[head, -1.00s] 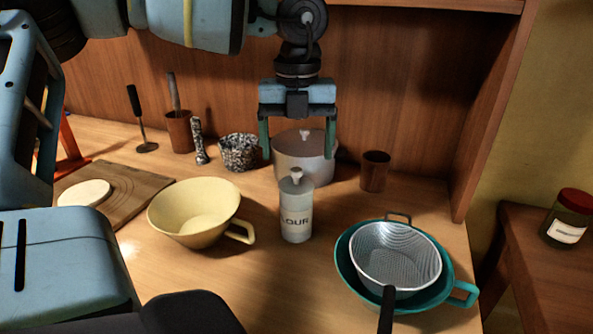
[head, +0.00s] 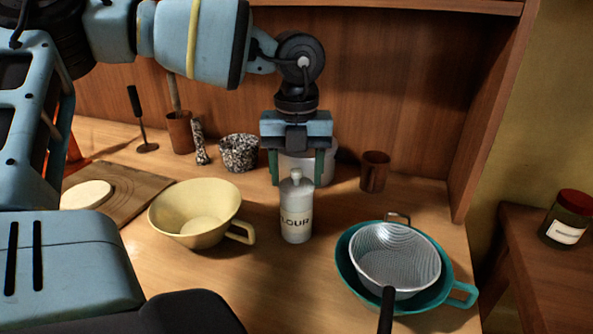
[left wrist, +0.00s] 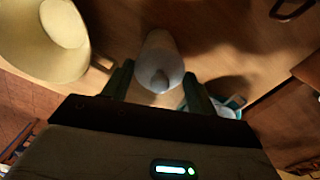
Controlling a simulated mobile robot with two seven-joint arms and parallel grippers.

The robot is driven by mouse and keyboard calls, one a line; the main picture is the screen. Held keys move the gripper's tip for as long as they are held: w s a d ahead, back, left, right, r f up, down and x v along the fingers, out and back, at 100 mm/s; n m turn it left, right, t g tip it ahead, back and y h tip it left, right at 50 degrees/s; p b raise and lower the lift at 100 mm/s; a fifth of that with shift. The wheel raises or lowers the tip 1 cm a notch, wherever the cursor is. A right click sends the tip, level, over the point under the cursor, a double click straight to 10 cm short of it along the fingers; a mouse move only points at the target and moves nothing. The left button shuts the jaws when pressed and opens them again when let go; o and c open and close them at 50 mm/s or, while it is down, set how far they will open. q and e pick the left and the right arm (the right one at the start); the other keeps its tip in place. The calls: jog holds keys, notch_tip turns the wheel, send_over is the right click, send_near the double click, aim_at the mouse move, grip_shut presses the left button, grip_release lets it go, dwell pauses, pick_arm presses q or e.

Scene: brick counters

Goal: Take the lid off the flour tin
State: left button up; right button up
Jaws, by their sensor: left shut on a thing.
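The flour tin (head: 297,222) is a pale grey cylinder with dark lettering, upright on the wooden counter. Its lid (head: 296,184) has a small knob on top and appears seated on the tin. My left gripper (head: 297,178) points down from above, its green fingers on either side of the lid, shut on it. The left wrist view looks down on the lid (left wrist: 160,73) between the two fingers. Where the fingers touch is too dark to make out. My right gripper is not in view.
A cream bowl with a handle (head: 170,212) stands left of the tin. A teal bowl (head: 347,278) holding a sieve (head: 400,258) is at right. A pale pot (head: 326,168) stands behind the gripper, a brown cup (head: 374,172) beside it. A board (head: 125,195) lies at far left.

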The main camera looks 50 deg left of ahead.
aim_at(297, 169)
pick_arm(q)
jog(key=shift+r, duration=0.1)
jog(key=shift+c, duration=0.3)
jog(key=shift+r, duration=0.55)
notch_tip(297, 169, up, 2)
jog(key=shift+r, duration=0.1)
jog(key=s+r, duration=0.1)
jog(key=s, duration=1.5)
jog(key=shift+a+r+b, duration=0.25)
jog(key=shift+a+b, duration=0.15)
jog(key=shift+b, duration=0.05)
jog(key=shift+f, duration=0.15)
